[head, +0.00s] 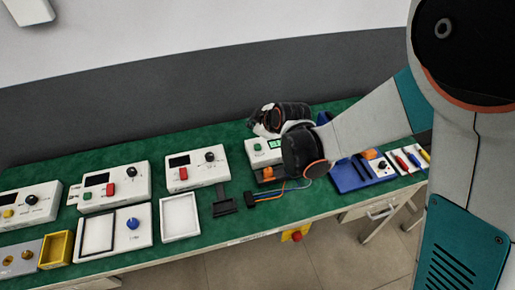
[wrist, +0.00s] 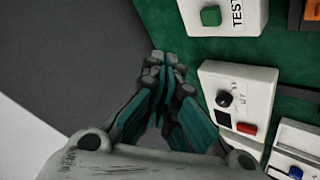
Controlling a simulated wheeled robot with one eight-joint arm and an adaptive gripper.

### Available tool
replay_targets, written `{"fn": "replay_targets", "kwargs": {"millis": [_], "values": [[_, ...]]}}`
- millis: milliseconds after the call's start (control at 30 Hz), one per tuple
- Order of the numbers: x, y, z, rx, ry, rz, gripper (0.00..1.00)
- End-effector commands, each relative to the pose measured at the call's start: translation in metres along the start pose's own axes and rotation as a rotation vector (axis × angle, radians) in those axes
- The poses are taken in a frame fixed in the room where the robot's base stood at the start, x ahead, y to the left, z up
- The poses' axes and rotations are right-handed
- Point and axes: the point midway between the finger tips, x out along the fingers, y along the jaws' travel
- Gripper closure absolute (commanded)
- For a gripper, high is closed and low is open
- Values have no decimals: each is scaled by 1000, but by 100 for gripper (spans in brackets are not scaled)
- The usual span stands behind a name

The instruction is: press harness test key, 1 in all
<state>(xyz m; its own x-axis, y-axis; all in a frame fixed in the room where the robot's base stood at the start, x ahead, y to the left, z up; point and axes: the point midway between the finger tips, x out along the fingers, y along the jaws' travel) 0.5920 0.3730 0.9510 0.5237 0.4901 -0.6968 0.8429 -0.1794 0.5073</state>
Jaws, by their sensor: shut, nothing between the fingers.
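The harness tester is a white box (head: 254,158) with a green key (head: 257,147) and a lit green display, partly hidden behind my arm in the head view. The wrist view shows a white box (wrist: 247,18) at the top with a square green key (wrist: 211,16) beside the word TEST. My gripper (wrist: 167,60) is shut and empty. In the wrist view its fingertips are to the lower left of the green key, apart from it, near the bench edge. In the head view my arm mostly hides the fingers.
A white box (wrist: 238,100) with a black knob and a red switch is right of my fingers. More boxes and trays line the green bench (head: 150,158) leftward.

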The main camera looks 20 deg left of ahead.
Motion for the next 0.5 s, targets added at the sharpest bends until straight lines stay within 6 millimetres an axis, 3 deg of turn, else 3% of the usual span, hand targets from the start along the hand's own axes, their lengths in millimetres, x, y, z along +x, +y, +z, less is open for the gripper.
{"fn": "replay_targets", "kwargs": {"millis": [300,500], "values": [[33,-24,24,0,0,0,100],[44,-32,32,0,0,0,100]]}}
